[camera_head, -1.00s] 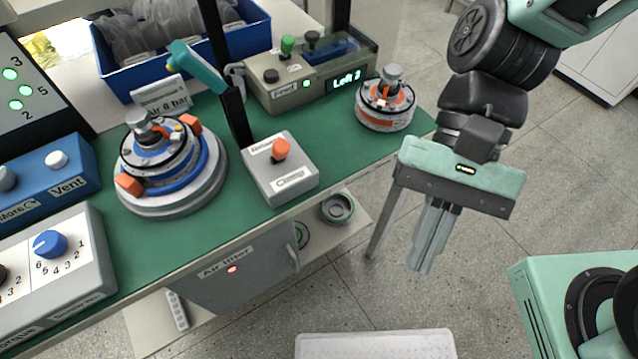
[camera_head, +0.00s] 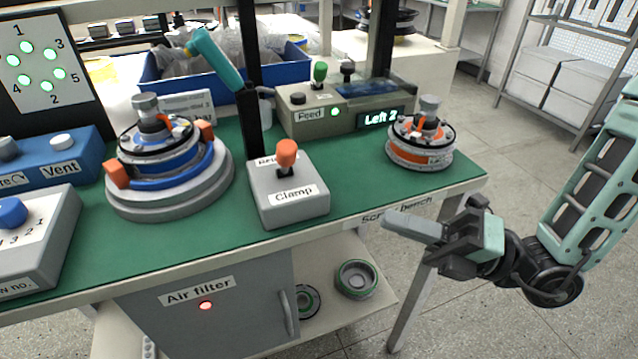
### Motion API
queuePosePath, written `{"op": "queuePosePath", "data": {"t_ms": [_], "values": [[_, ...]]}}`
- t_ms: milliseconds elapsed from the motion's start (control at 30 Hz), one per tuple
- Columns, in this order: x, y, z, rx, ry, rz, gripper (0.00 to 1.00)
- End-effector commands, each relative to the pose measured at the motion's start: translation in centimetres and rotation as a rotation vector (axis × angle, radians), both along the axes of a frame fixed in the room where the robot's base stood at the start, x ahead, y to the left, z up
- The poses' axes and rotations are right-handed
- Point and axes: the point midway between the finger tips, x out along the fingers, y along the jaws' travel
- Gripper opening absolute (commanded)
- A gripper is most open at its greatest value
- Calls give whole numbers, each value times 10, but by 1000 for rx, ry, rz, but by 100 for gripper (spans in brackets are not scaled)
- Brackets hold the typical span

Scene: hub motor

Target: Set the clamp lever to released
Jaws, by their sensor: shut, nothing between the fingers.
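A label at the back of the box's top is partly hidden behind the knob. The box sits near the front edge of the green bench top. My gripper (camera_head: 388,222) is shut and empty. In the picture it is to the right of the clamp box, by the bench's front edge, with its fingers pointing left. It is apart from the lever.
A motor hub in a round fixture (camera_head: 170,170) stands left of the clamp box. A second hub (camera_head: 420,140) stands at the bench's right end. A dark post (camera_head: 250,120) with a teal tool (camera_head: 214,58) rises behind the lever. A feed box (camera_head: 320,115) is at the back.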

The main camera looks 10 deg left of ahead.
Motion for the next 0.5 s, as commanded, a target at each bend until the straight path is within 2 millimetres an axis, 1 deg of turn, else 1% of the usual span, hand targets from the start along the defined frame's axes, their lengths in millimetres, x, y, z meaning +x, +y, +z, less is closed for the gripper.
{"op": "queuePosePath", "data": {"t_ms": [267,500], "values": [[0,1,0,-2,-4,3,0],[1,8,-3,-4,-11,4,0]]}}
